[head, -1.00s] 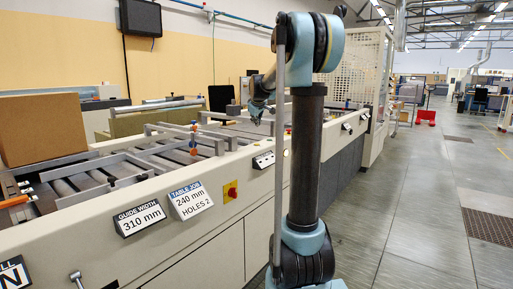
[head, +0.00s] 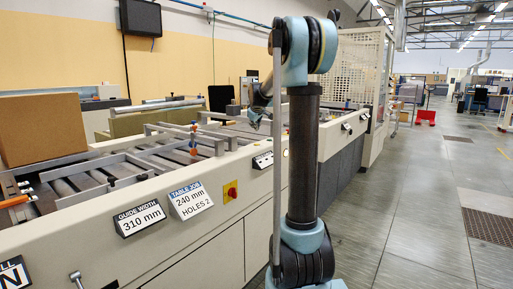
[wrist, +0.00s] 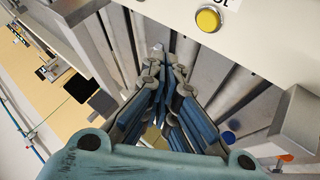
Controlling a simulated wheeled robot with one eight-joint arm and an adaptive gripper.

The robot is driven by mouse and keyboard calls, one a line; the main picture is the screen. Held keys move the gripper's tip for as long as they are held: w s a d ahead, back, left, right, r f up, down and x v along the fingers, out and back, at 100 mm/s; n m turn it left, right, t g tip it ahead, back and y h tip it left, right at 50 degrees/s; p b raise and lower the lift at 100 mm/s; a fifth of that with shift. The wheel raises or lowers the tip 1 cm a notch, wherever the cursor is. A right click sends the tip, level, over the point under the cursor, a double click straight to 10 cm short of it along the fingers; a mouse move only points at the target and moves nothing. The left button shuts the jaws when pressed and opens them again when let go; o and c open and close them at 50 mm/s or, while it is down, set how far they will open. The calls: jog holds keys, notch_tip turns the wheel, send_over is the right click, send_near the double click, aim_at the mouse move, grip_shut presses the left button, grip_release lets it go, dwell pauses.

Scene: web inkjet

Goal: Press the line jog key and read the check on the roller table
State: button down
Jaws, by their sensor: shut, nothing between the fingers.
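My gripper (wrist: 167,62) is shut and empty, its fingertips together over the rollers in the wrist view. A round yellow button (wrist: 208,19) sits on the cream panel up and right of the fingertips, apart from them. A label beside it is cut by the frame edge, so I cannot tell whether this is the jog key. In the head view my gripper (head: 257,112) is small, behind my arm, above the far part of the roller table (head: 95,172). A sign on its front (head: 189,201) reads "TABLE JOB 240 mm HOLES 2". Another sign (head: 140,218) reads "GUIDE WIDTH 310 mm".
A red knob on a yellow plate (head: 231,191) is on the machine front. A brown carton (head: 42,128) stands at the left. Metal rails and posts (head: 194,138) rise above the rollers. The aisle floor (head: 400,210) at the right is clear.

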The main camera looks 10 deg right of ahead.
jog(key=shift+f, duration=2.85)
jog(key=shift+f, duration=0.1)
jog(key=shift+f, duration=0.2)
jog(key=shift+f, duration=0.45)
jog(key=shift+r, duration=0.85)
jog(key=shift+r, duration=2.55)
